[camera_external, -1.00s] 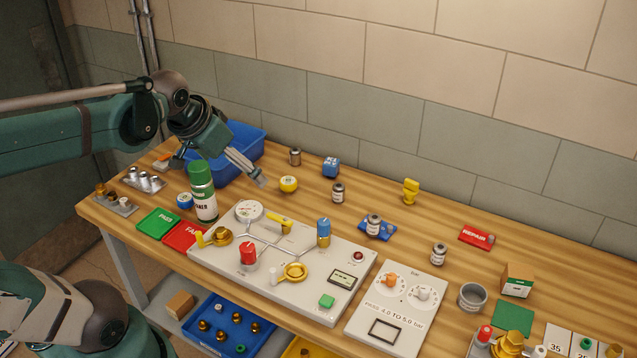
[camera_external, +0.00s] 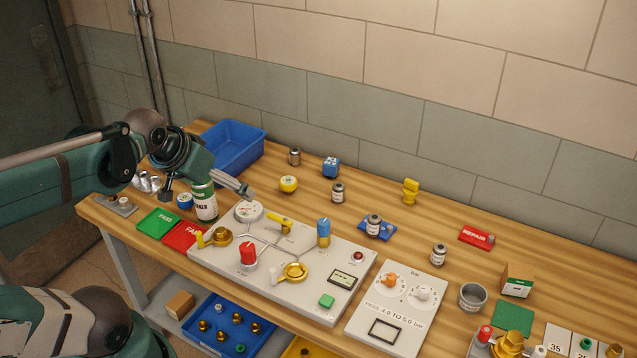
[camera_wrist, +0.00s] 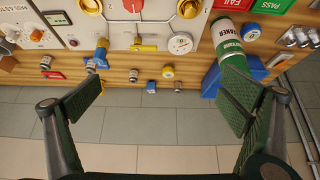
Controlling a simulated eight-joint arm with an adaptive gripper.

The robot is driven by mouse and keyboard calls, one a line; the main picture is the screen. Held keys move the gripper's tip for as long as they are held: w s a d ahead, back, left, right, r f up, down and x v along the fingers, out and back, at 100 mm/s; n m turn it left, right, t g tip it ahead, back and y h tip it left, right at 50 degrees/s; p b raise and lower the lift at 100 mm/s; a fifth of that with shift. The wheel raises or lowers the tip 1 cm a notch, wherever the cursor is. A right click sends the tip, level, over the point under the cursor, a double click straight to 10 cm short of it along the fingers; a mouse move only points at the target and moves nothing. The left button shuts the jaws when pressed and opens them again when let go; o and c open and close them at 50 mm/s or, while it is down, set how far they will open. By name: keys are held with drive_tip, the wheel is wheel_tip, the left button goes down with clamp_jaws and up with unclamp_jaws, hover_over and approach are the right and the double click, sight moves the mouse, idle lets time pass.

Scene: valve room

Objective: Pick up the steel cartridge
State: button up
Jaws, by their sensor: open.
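Several small metal cylinders stand on the bench, and I cannot tell for certain which is the steel cartridge. A plain grey-brown one (camera_external: 295,156) stands at the back, right of the blue bin, and shows in the wrist view (camera_wrist: 177,86). White-banded ones stand mid-bench (camera_external: 338,193), on a blue card (camera_external: 374,225) and farther right (camera_external: 439,254).
The spray can (camera_external: 205,200) stands close to my gripper. The blue bin (camera_external: 240,140) is behind it. A yellow round item (camera_external: 288,184) and a blue cube (camera_external: 331,167) stand near the plain cylinder. The valve panel (camera_external: 210,257) occupies the front.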

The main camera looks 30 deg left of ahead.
drive_tip(key=c, duration=1.7)
drive_tip(key=m+g+h+b, duration=0.5)
drive_tip(key=m+h, duration=0.2)
drive_tip(key=m, duration=0.3)
approach(369, 217)
drive_tip(key=s+a+r, duration=0.6)
drive_tip(key=s, duration=0.1)
drive_tip(key=shift+w+d+f+m+g+h+b, duration=0.65)
drive_tip(key=shift+w+d+f+m+h, duration=0.4)
drive_tip(key=shift+w+f+m, duration=0.85)
drive_tip(key=shift+w+d+f+m+g+h+b, duration=0.5)
drive_tip(key=shift+w+d+f+m+g+h, duration=0.4)
drive_tip(key=shift+w+f+m, duration=1.05)
drive_tip(key=shift+w+d+f+m+g+h+b, duration=0.55)
drive_tip(key=shift+w+d+f+m+h, duration=0.7)
drive_tip(key=shift+f, duration=1.25)
drive_tip(key=shift+w+a, duration=0.15)
